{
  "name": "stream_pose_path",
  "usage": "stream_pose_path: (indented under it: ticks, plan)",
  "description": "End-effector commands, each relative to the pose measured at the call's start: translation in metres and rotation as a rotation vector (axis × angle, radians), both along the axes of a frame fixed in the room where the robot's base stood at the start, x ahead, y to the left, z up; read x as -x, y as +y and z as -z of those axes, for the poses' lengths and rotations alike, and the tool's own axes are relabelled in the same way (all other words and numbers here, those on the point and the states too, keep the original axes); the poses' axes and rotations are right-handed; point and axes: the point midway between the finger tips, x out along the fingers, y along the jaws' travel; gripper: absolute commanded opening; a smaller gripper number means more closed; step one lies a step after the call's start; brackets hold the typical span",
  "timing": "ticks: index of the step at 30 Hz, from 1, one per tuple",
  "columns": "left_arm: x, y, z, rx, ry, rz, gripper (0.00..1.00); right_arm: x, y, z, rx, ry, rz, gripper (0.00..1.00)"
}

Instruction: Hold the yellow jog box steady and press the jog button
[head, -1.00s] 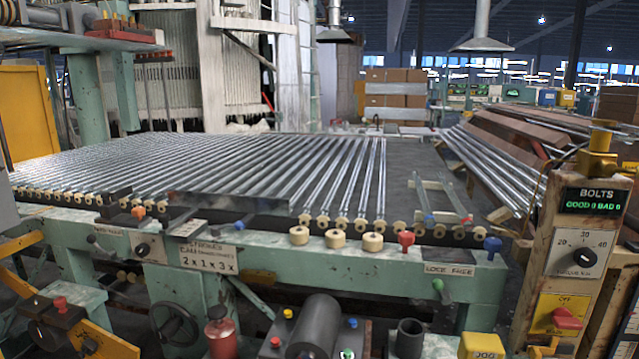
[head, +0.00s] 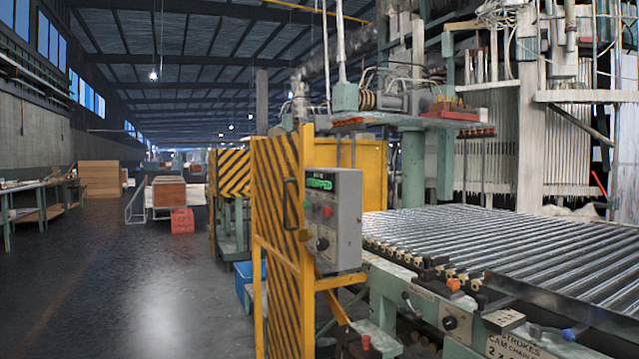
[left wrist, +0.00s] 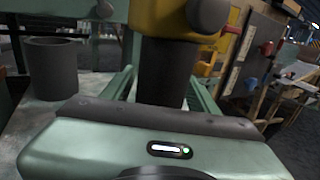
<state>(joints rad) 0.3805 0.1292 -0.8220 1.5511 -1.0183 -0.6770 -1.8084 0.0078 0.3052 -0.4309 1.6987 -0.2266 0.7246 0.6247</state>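The yellow jog box (left wrist: 160,18) is at the top of the left wrist view, cut off by the frame edge. A rounded grey knob (left wrist: 207,15) overlaps its right side. My left gripper (left wrist: 165,70) shows as a pale green housing with a lit indicator; a dark upright part reaches from it to the underside of the yellow box. I cannot tell whether its fingers grip the box. No jog button can be made out. The head view is turned left and shows neither gripper nor the jog box. My right gripper is not in view.
A dark open cup (left wrist: 52,68) stands left of the yellow box. In the head view, a grey control box (head: 335,220) with a green display hangs on a yellow striped gate (head: 275,225). The aisle floor (head: 150,270) is clear.

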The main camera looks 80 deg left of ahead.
Motion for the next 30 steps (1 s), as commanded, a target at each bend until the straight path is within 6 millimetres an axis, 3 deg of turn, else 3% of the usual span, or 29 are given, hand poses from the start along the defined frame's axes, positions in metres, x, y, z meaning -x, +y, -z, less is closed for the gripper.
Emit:
stream_pose_path:
  ticks: [10,14,24,30]
  plan:
    - [0.001,0.000,0.000,0.000,0.000,0.000,0.68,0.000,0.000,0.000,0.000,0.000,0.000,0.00]
    - [0.011,0.002,0.001,0.000,0.001,0.000,0.68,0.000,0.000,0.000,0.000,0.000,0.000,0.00]
    - [0.079,0.012,0.002,0.000,0.003,0.002,0.68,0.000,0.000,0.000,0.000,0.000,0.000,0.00]
    - [0.109,0.017,0.001,-0.001,0.002,0.000,0.68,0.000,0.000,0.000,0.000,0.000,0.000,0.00]
